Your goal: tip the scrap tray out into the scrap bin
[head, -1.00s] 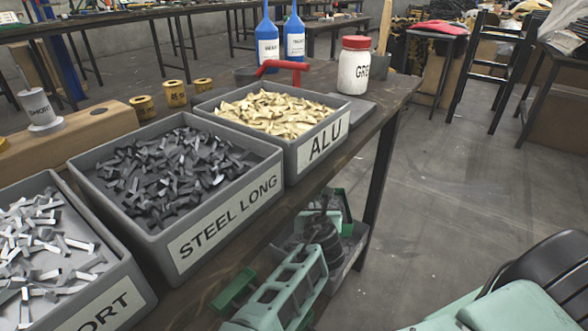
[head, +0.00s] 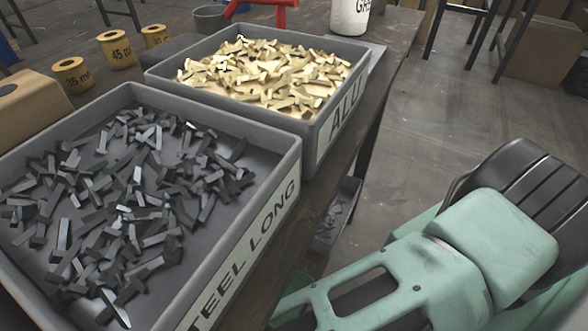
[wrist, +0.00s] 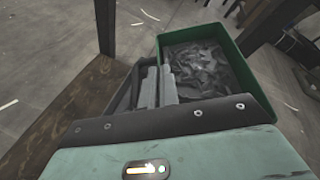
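A green scrap tray (wrist: 257,93) holding dark grey metal pieces shows in the wrist view, beyond my gripper. My gripper (wrist: 160,75) has its grey fingers at the tray's left wall, one on each side, and looks shut on it. In the head view my arm covers the fingertips; a strip of dark green (head: 292,287) beside my arm is probably part of the tray. The tray looks roughly level with pieces inside. I cannot make out a scrap bin for certain in either view.
A grey container (head: 345,205) shows low beside the bench. A bench edge and dark leg (wrist: 105,28) show in the wrist view. Open floor (head: 445,110) lies right.

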